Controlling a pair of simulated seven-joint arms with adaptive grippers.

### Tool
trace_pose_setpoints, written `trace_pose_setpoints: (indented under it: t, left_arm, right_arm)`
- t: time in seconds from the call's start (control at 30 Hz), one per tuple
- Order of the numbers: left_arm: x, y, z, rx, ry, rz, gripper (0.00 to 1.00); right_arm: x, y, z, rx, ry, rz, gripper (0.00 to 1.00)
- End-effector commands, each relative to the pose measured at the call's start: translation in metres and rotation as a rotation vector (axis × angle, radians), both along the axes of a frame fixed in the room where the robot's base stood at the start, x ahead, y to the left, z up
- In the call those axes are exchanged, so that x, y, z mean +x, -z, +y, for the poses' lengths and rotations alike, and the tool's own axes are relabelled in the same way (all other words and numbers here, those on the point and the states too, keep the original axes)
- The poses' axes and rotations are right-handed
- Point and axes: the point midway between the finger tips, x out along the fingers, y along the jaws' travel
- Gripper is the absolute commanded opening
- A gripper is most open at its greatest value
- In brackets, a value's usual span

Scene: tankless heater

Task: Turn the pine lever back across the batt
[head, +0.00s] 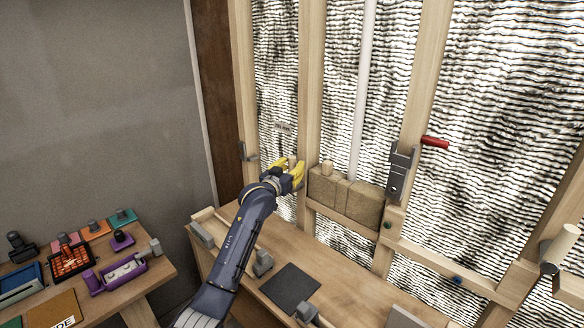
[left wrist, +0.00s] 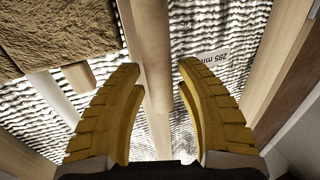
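A brown fluffy batt (head: 345,197) sits low in the wall bay between two wooden studs; it also shows at the upper left of the left wrist view (left wrist: 60,35). My left gripper (head: 298,170) has yellow fingers and is by the stud left of the batt, apart from the wooden piece. Its fingers (left wrist: 160,85) are spread with nothing held. My right gripper is not in view.
The stud (left wrist: 145,50) runs behind the gap between my fingers. A white pipe (head: 364,80) rises behind the batt. A grey latch (head: 399,170) and red handle (head: 435,142) are to the right. The bench (head: 340,300) below holds a dark mat (head: 290,287).

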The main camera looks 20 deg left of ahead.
Motion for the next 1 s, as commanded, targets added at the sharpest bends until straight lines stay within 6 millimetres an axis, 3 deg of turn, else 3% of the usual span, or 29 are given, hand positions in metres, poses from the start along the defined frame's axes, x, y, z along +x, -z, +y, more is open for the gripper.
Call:
trace_pose_setpoints:
  t: [0.03, 0.3, 0.73, 1.0]
  left_arm:
    - [0.000, 0.000, 0.000, 0.000, 0.000, 0.000, 0.29]
    - [0.000, 0.000, 0.000, 0.000, 0.000, 0.000, 0.00]
    - [-0.001, 0.000, -0.002, 0.020, 0.000, -0.011, 0.00]
    - [-0.008, 0.001, -0.014, 0.153, 0.001, -0.080, 0.00]
  right_arm:
    - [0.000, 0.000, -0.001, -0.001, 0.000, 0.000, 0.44]
    - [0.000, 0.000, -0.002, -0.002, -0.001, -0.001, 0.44]
    - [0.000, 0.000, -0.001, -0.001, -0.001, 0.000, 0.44]
    - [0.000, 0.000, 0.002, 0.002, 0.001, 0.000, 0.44]
